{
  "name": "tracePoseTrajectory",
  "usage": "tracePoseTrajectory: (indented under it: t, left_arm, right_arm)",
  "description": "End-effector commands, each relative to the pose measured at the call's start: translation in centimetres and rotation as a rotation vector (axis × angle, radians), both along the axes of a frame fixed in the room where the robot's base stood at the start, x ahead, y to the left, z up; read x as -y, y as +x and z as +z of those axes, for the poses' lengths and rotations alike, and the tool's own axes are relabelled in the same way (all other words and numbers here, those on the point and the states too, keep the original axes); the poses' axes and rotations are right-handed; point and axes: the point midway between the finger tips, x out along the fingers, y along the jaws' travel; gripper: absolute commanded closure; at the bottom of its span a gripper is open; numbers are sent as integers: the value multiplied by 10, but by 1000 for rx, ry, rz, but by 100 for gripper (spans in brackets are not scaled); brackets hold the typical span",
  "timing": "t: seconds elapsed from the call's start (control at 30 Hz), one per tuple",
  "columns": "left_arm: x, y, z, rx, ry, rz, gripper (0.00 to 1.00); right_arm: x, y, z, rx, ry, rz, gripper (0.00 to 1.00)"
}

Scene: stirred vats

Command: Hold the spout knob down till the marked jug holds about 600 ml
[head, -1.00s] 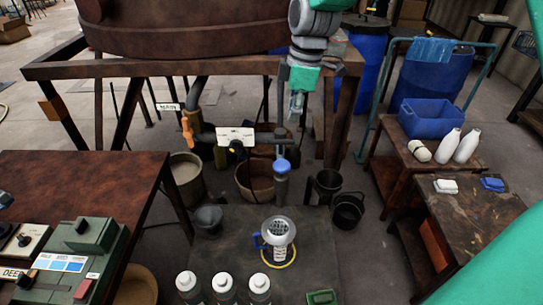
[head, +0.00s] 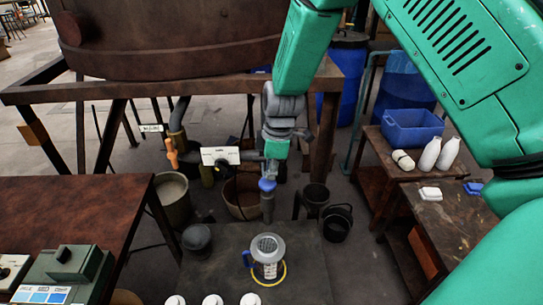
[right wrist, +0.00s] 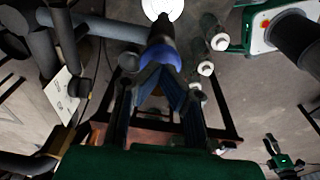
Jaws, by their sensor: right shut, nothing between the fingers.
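The blue spout knob (head: 267,184) tops an upright grey spout (head: 267,208) at the end of a pipe. My right gripper (head: 272,168) is shut and empty, pointing down just above the knob. In the right wrist view its fingertips (right wrist: 163,88) are at the edge of the blue knob (right wrist: 162,60). I cannot tell whether they touch it. The marked jug (head: 266,252), with a pale perforated top and blue handle, stands below the spout in a yellow ring. Its liquid level cannot be read. My left gripper is not in view.
A white sign (head: 220,155) and an orange-handled valve (head: 171,152) are on the pipework to the left. White-capped bottles (head: 212,300) line the bench's front edge. A dark cup (head: 197,238) stands left of the jug. A blue bin (head: 409,127) is on the right table.

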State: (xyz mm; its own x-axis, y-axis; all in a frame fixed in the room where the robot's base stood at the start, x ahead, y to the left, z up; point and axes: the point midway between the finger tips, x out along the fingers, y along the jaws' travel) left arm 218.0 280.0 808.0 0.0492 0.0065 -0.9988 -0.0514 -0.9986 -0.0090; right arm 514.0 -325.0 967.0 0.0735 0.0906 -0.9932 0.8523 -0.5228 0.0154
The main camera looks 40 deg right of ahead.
Motion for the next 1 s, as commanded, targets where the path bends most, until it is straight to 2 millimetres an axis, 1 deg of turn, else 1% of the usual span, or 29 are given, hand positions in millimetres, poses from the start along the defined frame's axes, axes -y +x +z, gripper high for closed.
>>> tracePoseTrajectory:
  t: [0.1,0.2,0.57,0.73,0.8,1.0]
  left_arm:
    - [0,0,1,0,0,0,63]
    - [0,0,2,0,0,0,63]
    - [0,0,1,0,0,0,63]
    - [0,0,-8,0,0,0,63]
    - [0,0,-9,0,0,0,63]
    - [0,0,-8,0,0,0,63]
  right_arm:
    - [-1,1,-10,1,-1,0,100]
    - [-2,2,-13,2,0,0,100]
    - [-2,2,-16,1,0,0,100]
    - [-3,2,-38,0,1,0,100]
    - [-3,3,-43,0,1,-1,100]
    - [-3,2,-45,-7,1,0,100]
